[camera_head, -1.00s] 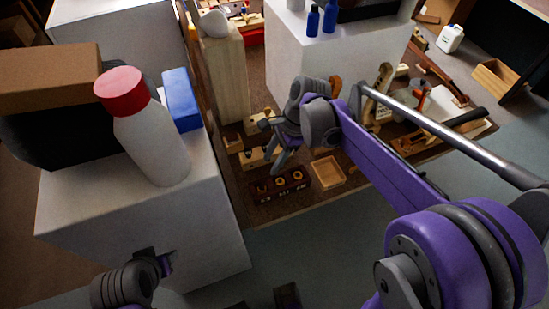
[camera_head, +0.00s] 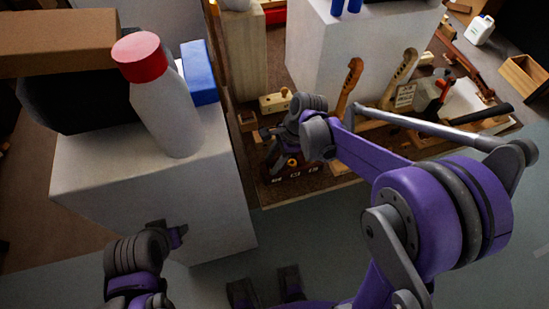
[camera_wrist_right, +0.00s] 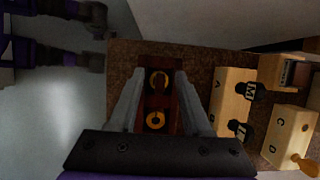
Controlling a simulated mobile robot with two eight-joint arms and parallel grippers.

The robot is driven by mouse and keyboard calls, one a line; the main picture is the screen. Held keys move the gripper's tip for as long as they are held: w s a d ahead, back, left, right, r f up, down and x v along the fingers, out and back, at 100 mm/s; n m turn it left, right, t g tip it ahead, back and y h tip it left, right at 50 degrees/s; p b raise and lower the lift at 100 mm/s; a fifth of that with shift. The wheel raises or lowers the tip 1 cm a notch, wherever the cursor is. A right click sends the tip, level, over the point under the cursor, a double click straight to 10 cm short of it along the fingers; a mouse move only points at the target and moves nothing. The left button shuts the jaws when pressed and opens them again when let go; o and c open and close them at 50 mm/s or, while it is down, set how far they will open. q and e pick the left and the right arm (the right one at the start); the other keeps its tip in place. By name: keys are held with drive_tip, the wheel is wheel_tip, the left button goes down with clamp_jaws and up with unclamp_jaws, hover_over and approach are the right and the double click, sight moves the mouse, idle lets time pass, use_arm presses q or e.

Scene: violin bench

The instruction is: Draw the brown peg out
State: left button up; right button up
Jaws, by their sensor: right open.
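A light wooden block (camera_wrist_right: 290,135), lettered, has an orange-brown peg (camera_wrist_right: 304,164) sticking out at the lower right of the right wrist view. In the head view this peg (camera_head: 285,91) shows as a small knob. My right gripper (camera_wrist_right: 160,77) is open and empty. Its fingers appear either side of a dark red-brown block (camera_wrist_right: 158,98) with yellow rings; I cannot tell whether they touch it. In the head view the right gripper (camera_head: 279,160) partly covers this block (camera_head: 300,172). My left gripper (camera_head: 177,234) is low, beside the white cabinet; its jaw opening is unclear.
Another lettered wooden block (camera_wrist_right: 231,98) with black pegs stands between the dark block and the peg's block. A white cabinet (camera_head: 210,215) bears a red-capped bottle (camera_head: 165,110) at the left.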

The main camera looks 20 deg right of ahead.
clamp_jaws()
idle(2.0)
